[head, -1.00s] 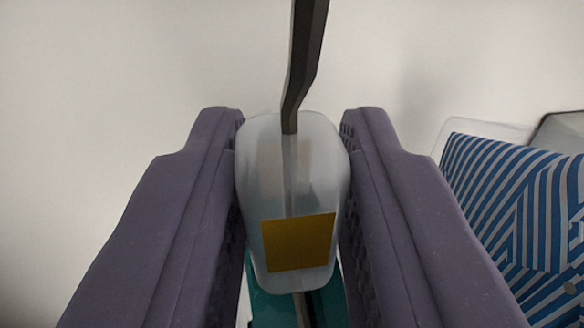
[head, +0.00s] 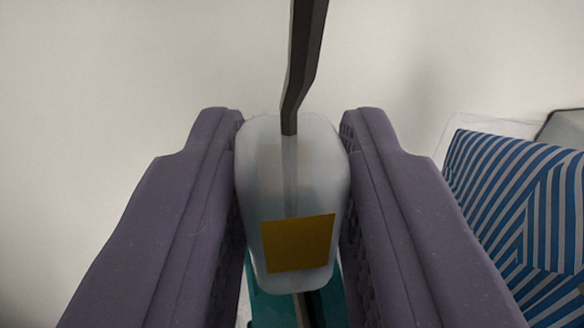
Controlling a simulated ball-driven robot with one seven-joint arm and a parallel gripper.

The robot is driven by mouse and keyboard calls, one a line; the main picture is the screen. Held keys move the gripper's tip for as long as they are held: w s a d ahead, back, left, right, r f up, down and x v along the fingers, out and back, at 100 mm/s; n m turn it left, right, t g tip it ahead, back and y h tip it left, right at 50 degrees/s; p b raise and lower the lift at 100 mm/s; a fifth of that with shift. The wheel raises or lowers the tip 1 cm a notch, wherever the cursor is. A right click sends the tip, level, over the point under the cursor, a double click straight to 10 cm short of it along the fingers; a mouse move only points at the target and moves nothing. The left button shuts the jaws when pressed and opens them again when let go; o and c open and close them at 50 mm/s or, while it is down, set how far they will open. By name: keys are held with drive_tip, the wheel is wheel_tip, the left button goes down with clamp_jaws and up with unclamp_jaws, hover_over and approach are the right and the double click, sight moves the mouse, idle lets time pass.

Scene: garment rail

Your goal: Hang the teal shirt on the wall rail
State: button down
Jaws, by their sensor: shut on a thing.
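My gripper (head: 292,130) is shut on a translucent whitish block (head: 290,180) with a mustard-yellow patch on its front. A dark metal hanger hook (head: 303,60) rises from the top of the block to the upper edge of the view. Part of the teal shirt (head: 268,308) shows below the block, between the two purple fingers. Most of the shirt is hidden or out of view. I cannot make out the wall rail in this view.
A blue and grey striped cloth (head: 510,200) is at the right, beside my right finger. A grey object (head: 566,126) shows behind it at the right edge. A plain pale wall (head: 130,70) fills the background, and the left side looks clear.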

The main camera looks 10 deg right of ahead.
drive_tip(key=shift+f+b, duration=0.6)
drive_tip(key=shift+b, duration=0.05)
drive_tip(key=shift+f, duration=0.15)
drive_tip(key=c, duration=0.8)
unclamp_jaws()
drive_tip(key=s, duration=0.2)
drive_tip(key=s+b, duration=0.1)
drive_tip(key=s, duration=0.2)
drive_tip(key=s+a+b, duration=0.1)
drive_tip(key=s, duration=0.1)
drive_tip(key=shift+s+a, duration=0.1)
drive_tip(key=shift+s, duration=0.25)
drive_tip(key=shift+o, duration=0.6)
drive_tip(key=shift+s, duration=0.1)
